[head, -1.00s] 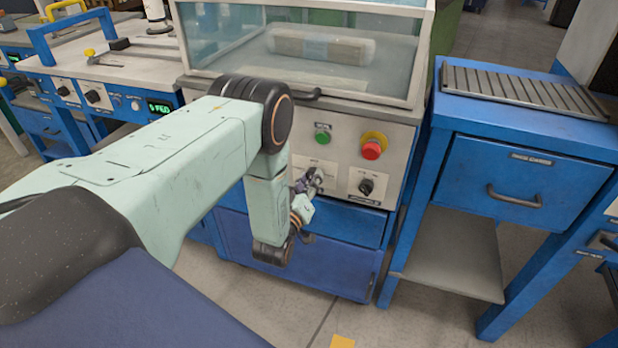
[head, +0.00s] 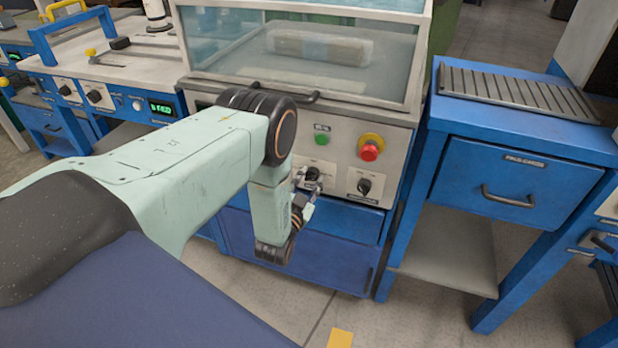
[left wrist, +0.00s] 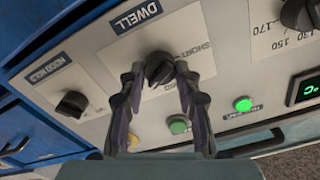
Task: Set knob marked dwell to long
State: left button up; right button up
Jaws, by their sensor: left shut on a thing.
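The dark dwell knob (left wrist: 158,68) sits on a white plate marked DWELL (left wrist: 136,16) in the left wrist view. SHORT is printed to its right; other lettering below it is partly covered by a finger. My left gripper (left wrist: 163,78) has its fingers on both sides of the knob and is shut on it. Which way the knob's pointer faces is not clear. In the head view my left gripper (head: 309,186) is at the knob on the machine's front panel (head: 338,150), and the knob is partly hidden. My right gripper is out of view.
Right of the dwell plate in the head view is another dark knob (head: 364,186). Above are a green button (head: 321,139) and a red button (head: 370,151) on a yellow collar.

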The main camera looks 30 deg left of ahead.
pick_arm(q)
jog(key=m+p, duration=0.1)
jog(key=m, duration=0.4)
jog(key=shift+f, duration=0.15)
jog(key=shift+m, duration=0.4)
jog(key=o, duration=1.2)
jog(key=shift+c, duration=0.2)
jog(key=v, duration=1.2)
jog(key=shift+d, duration=0.1)
